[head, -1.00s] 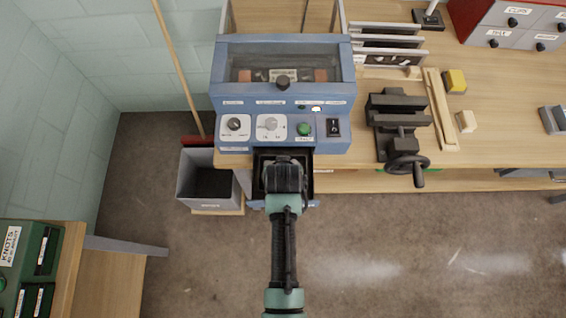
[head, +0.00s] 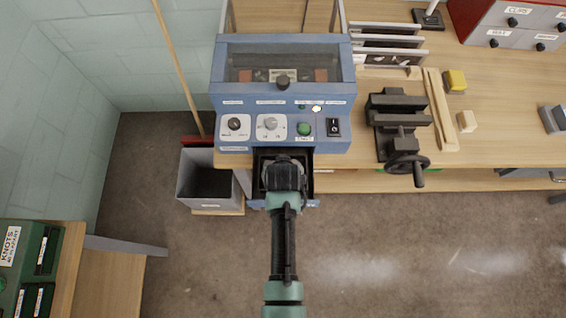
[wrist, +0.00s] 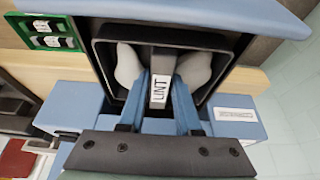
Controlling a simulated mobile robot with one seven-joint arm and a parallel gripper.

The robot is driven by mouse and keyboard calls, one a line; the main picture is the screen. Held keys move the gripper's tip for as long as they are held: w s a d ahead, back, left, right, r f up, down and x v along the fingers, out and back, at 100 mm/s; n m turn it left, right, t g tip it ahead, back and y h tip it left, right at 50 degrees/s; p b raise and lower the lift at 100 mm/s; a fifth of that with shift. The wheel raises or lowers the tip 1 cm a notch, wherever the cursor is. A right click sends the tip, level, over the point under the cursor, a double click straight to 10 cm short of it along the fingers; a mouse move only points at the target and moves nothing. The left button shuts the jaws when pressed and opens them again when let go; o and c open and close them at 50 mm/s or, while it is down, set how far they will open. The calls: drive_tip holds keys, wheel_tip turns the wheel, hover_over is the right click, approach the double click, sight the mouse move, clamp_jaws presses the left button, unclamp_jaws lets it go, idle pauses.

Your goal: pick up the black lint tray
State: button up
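The black lint tray (wrist: 228,68) fills the upper middle of the wrist view. Pale lint lumps (wrist: 128,64) lie in it on both sides of a grey centre bar with a white "LINT" label (wrist: 160,90). In the head view, the tray sits in the open drawer (head: 313,203) at the front of the blue machine (head: 283,105). My gripper (head: 283,190) is over it and hides most of it.
A grey bin (head: 196,178) stands on the floor just left of the drawer, with a broom (head: 178,70) behind it. A black vise (head: 398,120) stands on the bench to the right. The floor in front of the bench is clear.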

clamp_jaws()
drive_tip(key=shift+r, duration=0.1)
